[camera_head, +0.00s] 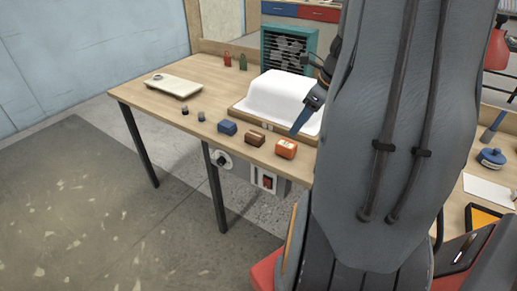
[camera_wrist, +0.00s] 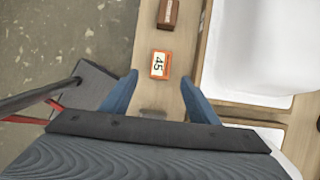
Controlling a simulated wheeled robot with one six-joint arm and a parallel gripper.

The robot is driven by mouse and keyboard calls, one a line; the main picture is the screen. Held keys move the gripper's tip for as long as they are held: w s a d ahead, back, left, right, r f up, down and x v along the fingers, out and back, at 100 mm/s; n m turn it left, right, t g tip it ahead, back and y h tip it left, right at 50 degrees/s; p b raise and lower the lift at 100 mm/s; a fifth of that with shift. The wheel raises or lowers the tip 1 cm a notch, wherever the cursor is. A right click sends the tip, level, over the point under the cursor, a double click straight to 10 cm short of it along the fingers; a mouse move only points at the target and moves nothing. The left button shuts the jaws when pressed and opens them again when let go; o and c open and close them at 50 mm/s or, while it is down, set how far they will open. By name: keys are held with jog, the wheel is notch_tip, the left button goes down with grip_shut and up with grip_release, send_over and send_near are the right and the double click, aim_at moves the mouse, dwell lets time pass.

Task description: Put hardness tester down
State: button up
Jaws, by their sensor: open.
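A small orange block (camera_head: 286,149) with a pale face sits on the wooden bench near its front edge. In the wrist view this orange block (camera_wrist: 160,64) has a white face marked 45. I cannot tell for certain that it is the hardness tester. My gripper (camera_head: 301,124) is at the bench's front side, with one blue finger showing just above the block. In the wrist view my gripper (camera_wrist: 159,80) has its blue fingers spread wide, with nothing held between them. The orange block appears between and slightly beyond the fingertips, apart from both.
A white tub shell (camera_head: 280,93) on a wooden base stands behind the block. A brown block (camera_head: 255,139) and a blue block (camera_head: 228,127) stand to the left. A pale slab (camera_head: 173,86) lies at the bench's left end. Bare bench top lies between slab and shell.

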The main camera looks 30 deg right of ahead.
jog(key=s+a+f+n+g+h, duration=0.1)
jog(key=s+a+n, duration=0.1)
jog(key=a+n, duration=1.3)
jog(key=s+a+f+n+g, duration=0.1)
jog(key=s+a+n+g, duration=0.1)
jog(key=a+n, duration=1.2)
jog(key=shift+s+a+n+h, duration=0.4)
jog(key=shift+s+n, duration=0.15)
jog(key=shift+n, duration=0.75)
